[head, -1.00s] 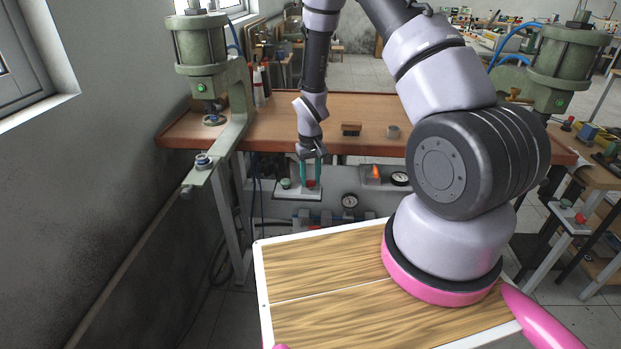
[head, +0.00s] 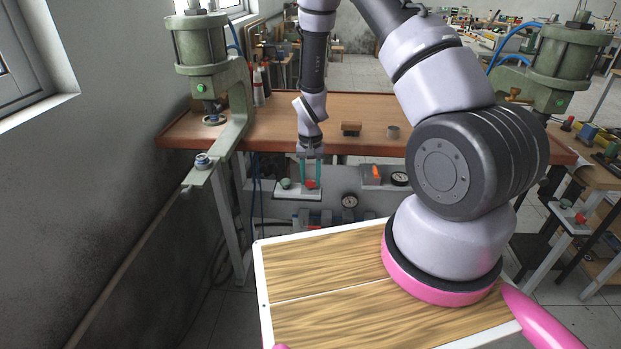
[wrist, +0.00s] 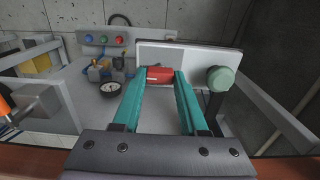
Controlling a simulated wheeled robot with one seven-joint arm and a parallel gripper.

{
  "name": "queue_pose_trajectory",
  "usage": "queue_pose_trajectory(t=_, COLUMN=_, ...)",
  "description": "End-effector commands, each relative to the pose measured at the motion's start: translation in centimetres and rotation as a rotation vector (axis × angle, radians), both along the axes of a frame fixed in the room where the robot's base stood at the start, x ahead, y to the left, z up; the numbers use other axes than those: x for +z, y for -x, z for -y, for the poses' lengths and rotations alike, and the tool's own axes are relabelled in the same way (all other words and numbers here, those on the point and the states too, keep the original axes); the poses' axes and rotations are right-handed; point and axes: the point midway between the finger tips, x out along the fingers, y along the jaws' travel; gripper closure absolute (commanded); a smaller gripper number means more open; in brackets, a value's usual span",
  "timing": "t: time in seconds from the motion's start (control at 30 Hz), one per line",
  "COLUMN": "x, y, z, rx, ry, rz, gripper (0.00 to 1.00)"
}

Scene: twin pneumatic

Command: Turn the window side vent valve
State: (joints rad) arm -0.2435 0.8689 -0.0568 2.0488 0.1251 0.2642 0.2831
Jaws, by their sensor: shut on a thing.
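A red handle (head: 312,184) sits on a pale bracket plate (head: 285,195) under the window-side part of the bench; it looks like the vent valve. My gripper (head: 311,177) reaches down over the bench's front edge, with its two teal fingers on either side of the handle. In the wrist view, my gripper (wrist: 163,77) is shut on the red handle (wrist: 160,74), which lies crosswise between the fingertips. A green round knob (head: 286,183) is on the same plate, left of the handle; the wrist view shows the green knob (wrist: 221,78) at right.
The wooden bench (head: 270,110) lies behind and above the handle. A left green press (head: 200,55) stands by the wall. A grey box with an orange lever (head: 373,174) and a gauge (head: 349,201) are close by. Floor tools stand right.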

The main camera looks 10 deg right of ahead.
Motion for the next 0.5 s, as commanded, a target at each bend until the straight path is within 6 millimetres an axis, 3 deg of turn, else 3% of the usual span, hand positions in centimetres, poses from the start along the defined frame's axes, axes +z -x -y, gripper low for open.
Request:
queue_pose_trajectory(t=0.2, x=0.04, y=-0.05, z=0.03, rx=-0.003, ry=0.000, rz=0.001, gripper=1.00)
queue_pose_trajectory(t=0.23, x=0.04, y=-0.04, z=0.03, rx=-0.003, ry=0.000, rz=0.001, gripper=0.54)
queue_pose_trajectory(t=0.3, x=0.04, y=-0.04, z=0.03, rx=-0.002, ry=0.000, rz=0.001, gripper=0.28)
queue_pose_trajectory(t=0.5, x=0.02, y=-0.02, z=0.01, rx=-0.001, ry=0.000, rz=0.000, gripper=0.28)
